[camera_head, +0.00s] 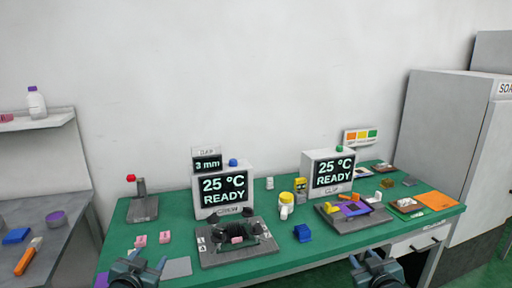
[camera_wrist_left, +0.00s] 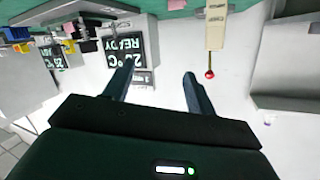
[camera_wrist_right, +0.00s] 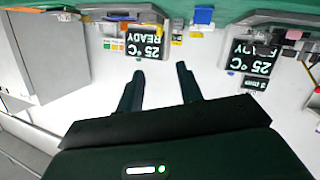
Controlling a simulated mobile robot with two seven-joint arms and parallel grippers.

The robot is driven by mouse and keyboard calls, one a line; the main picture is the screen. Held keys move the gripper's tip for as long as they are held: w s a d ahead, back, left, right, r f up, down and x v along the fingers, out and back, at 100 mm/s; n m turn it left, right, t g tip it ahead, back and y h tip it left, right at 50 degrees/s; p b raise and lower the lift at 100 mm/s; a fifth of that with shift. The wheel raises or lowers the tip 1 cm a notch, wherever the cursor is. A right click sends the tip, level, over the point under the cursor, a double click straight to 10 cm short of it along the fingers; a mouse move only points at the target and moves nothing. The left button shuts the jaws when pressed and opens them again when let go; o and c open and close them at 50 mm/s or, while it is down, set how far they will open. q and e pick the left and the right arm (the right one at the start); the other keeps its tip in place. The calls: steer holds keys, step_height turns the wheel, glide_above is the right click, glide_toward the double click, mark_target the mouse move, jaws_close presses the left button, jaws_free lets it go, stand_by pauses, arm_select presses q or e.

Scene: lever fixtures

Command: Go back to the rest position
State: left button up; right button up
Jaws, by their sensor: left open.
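My left gripper (camera_head: 150,262) is low at the front left edge of the green table (camera_head: 290,262). Its two fingers stand apart with nothing between them, as the left wrist view (camera_wrist_left: 158,75) shows. My right gripper (camera_head: 367,261) is low in front of the table, right of the middle. Its fingers are also apart and empty in the right wrist view (camera_wrist_right: 160,75). Neither gripper touches any object that I can see. A lever fixture with a red knob (camera_head: 131,178) stands at the table's left; the knob also shows in the left wrist view (camera_wrist_left: 209,74).
Two display boxes (camera_head: 211,209) (camera_head: 309,188) reading 25 °C READY stand at the back. A dark fixture (camera_head: 215,257) holds a pink block; a grey tray (camera_head: 349,223) has coloured pieces. A blue block (camera_head: 302,233) lies between. A grey cabinet (camera_head: 440,130) stands right, a side bench (camera_head: 65,245) left.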

arm_select(q)
steer(key=s+d+f+g+h, duration=0.1)
steer(key=s+d+f, duration=0.3)
steer(key=s, duration=0.6)
steer(key=s+d+f+g+h, duration=0.1)
steer(key=s+d+f, duration=0.3)
steer(key=s, duration=0.6)
steer(key=s+d+f+g+h, duration=0.1)
steer(key=s+d+f, duration=0.4)
steer(key=s, duration=0.6)
steer(key=shift+d+n+g, duration=0.3)
steer(key=shift+d+g, duration=0.2)
steer(key=shift+g, duration=0.3)
arm_select(e)
steer(key=s+a+f+g+y, duration=0.1)
steer(key=s+a+f, duration=0.3)
steer(key=s, duration=0.6)
steer(key=s+a+f+g+y, duration=0.1)
steer(key=s+a+f, duration=0.4)
steer(key=s, duration=0.5)
steer(key=s+a+f+g+y, duration=0.1)
steer(key=s+a+f, duration=0.3)
steer(key=s, duration=0.7)
steer(key=shift+a+f+m+g, duration=0.15)
steer(key=shift+a+m+g, duration=0.15)
steer(key=shift+a+g, duration=0.35)
arm_select(q)
steer(key=shift+f, duration=0.1)
arm_select(e)
steer(key=shift+d, duration=0.15)
